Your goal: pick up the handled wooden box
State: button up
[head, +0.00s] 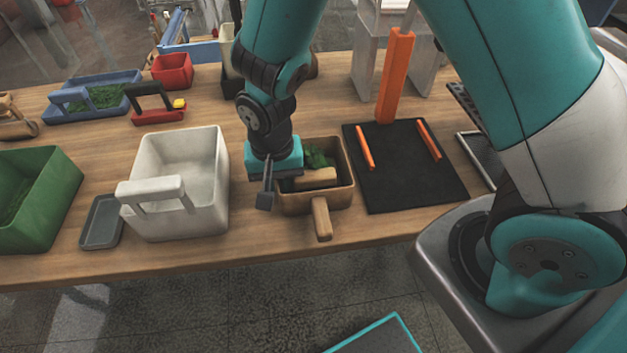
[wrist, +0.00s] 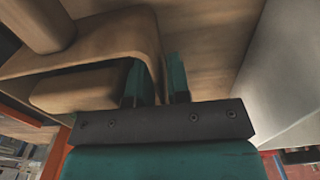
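The handled wooden box (head: 343,190) stands on the table, left of the black mat. Its handle (head: 321,218) sticks out toward the front edge, and a wooden block and green stuff show inside. My gripper (head: 265,195) points down at the box's left side. In the wrist view, the gripper's two fingers (wrist: 157,82) stand on either side of the box's side wall (wrist: 150,45), one inside and one outside. They look apart, with a gap around the wall. The head view hides part of the box's left wall behind the gripper.
A white handled bin (head: 180,165) stands close on the left, with a grey tray (head: 102,222) and green bin (head: 40,195) beyond. The black mat (head: 405,180) with orange strips lies on the right. A red bin (head: 172,70) and blue tray (head: 95,95) stand behind.

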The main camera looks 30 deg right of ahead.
jog(key=shift+f, duration=0.35)
grip_shut()
jog(key=shift+r, duration=0.1)
